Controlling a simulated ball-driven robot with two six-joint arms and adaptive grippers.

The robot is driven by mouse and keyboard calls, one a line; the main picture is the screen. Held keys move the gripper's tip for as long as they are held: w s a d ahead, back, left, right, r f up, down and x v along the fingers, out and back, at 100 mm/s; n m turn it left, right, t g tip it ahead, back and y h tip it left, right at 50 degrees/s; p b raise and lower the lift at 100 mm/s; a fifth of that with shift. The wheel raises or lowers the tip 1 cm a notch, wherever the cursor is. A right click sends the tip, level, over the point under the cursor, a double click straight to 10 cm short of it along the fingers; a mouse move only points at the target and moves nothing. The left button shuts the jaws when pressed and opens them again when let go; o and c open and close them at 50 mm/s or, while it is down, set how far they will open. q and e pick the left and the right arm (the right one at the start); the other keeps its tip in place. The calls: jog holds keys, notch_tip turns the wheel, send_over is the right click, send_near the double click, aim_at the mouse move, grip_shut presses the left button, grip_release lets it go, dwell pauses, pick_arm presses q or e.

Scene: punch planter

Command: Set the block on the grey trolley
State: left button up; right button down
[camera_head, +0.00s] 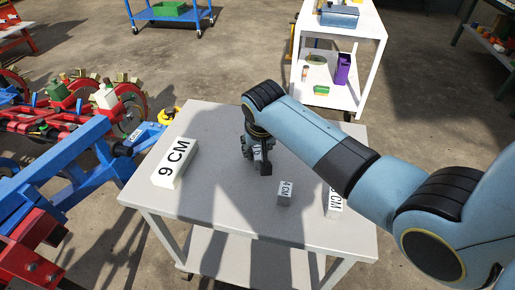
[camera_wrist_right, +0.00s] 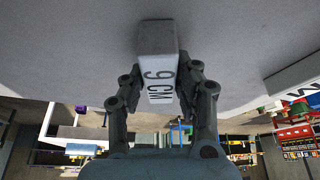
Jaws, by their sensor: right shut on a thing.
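In the head view only a small part of this block (camera_head: 257,153) shows. The gripper points down over the middle of a light grey trolley (camera_head: 216,125) with a lower shelf. The wrist view shows the grey top behind the block; I cannot tell whether they touch. My left gripper is not in view.
A long 9 CM block (camera_head: 174,164) lies at the top's left. A small 4 CM block (camera_head: 285,192) stands near the front; another block (camera_head: 335,201) is partly behind my right arm. Red and blue machinery (camera_head: 75,150) adjoins the left. A white cart (camera_head: 345,70) stands behind.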

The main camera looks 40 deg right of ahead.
jog(key=c, duration=1)
grip_release()
jog(key=p+v, duration=0.3)
jog(key=v, duration=0.9)
